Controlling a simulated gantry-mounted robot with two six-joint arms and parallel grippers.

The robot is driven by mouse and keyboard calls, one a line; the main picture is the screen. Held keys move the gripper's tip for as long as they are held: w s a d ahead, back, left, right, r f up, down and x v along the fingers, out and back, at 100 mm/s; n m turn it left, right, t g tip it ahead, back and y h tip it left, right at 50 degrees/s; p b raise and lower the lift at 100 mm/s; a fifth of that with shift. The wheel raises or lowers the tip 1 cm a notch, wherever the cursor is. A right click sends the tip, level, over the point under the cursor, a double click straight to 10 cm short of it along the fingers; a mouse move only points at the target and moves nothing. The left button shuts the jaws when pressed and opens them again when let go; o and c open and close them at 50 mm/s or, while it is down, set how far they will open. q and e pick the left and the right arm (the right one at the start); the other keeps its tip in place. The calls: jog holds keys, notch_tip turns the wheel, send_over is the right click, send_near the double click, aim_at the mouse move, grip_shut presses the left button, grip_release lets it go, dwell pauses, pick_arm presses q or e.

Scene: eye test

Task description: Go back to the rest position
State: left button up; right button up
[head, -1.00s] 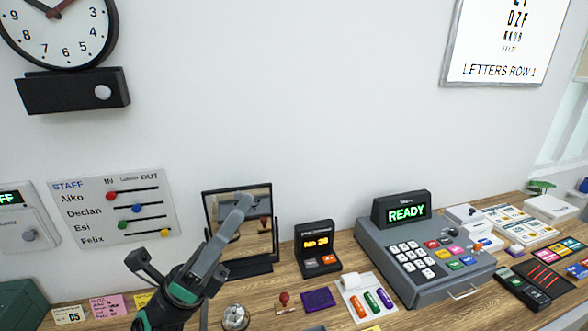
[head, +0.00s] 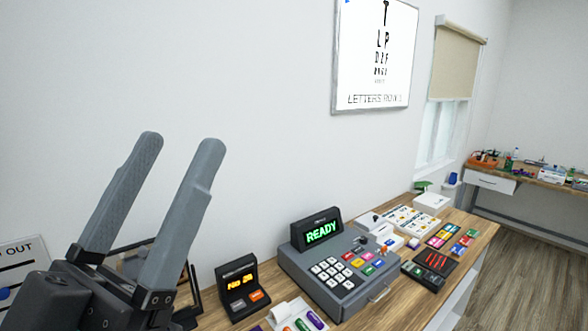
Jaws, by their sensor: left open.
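My left gripper (head: 180,142) is at the lower left of the head view, raised in front of the wall and the desk's left part. Its two grey fingers point up and stand apart, with nothing between them. It hides much of a dark-framed mirror (head: 193,290) and part of the staff board (head: 22,256). My right gripper is not in view.
A till (head: 335,284) reading READY stands on the wooden desk (head: 385,307), with a small No 28 display (head: 240,284) left of it. Coloured blocks and cards lie to its right. An eye chart (head: 372,55) hangs above. Free floor (head: 515,285) shows at right.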

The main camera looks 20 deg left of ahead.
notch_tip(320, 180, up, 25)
jog(key=p, duration=2.2)
jog(key=shift+p, duration=0.4)
